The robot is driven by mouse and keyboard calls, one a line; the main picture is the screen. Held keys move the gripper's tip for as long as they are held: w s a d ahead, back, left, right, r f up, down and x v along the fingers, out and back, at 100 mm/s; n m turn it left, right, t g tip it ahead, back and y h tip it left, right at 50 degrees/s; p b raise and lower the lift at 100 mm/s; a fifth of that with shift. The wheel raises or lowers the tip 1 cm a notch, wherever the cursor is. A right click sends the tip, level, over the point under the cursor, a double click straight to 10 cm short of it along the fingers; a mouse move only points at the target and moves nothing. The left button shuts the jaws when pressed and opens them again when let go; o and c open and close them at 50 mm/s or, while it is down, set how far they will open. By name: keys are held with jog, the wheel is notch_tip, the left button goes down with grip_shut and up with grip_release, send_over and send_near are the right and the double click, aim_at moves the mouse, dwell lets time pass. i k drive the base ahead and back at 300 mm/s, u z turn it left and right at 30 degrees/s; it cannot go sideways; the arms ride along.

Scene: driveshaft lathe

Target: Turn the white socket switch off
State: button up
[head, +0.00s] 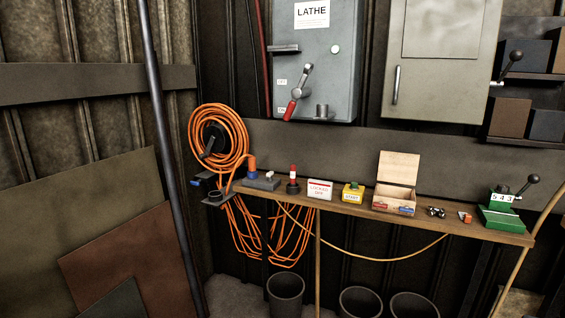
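A grey socket block (262,182) sits near the left end of the wooden shelf (350,208). An orange plug (252,166) stands upright at its left side. A small white piece (270,176), seemingly the switch, sticks up on top of the block to the right of the plug. It is too small to tell which position it is in. My gripper is not in view.
Orange cable (232,125) hangs coiled left of the shelf. A red-topped black piece (293,176), a lockout box (320,190), a yellow button box (353,193) and an open wooden box (396,181) stand rightward. A grey lathe cabinet (340,55) hangs above.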

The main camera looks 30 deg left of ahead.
aim_at(270, 175)
jog(key=u, duration=0.25)
jog(key=i, duration=1.55)
jog(key=u, duration=1.25)
jog(key=i, duration=0.85)
jog(key=u, duration=1)
